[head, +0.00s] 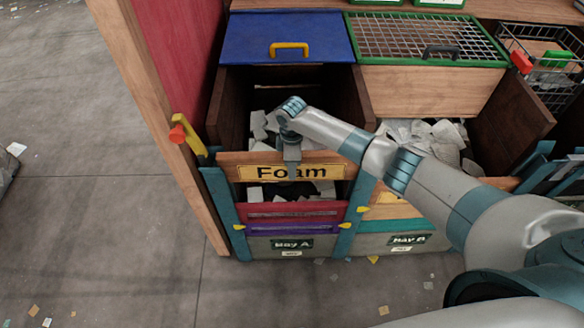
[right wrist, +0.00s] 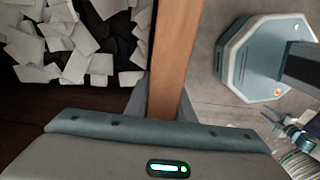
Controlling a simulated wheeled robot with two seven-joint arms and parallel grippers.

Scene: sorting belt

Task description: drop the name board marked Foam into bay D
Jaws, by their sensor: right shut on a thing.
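The name board marked Foam (head: 325,172) is a wooden plank with a yellow label and black letters. It lies across the front of the bay marked Bay A (head: 292,243), above a red board (head: 300,212) and a purple one. My right gripper (head: 291,172) is shut on the board's middle from above, hiding part of the label. In the right wrist view the board shows as a wooden strip (right wrist: 175,60) between the fingers. I cannot tell whether its ends sit in the posts. I see no bay marked D. My left gripper is not in view.
Teal posts (head: 220,210) flank Bay A, and pale scraps (head: 262,125) lie behind the board. Bay B (head: 408,239) adjoins on the right, with more scraps. A blue lid (head: 285,35) and a green-framed mesh lid (head: 425,38) are behind. The floor at left is mostly clear.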

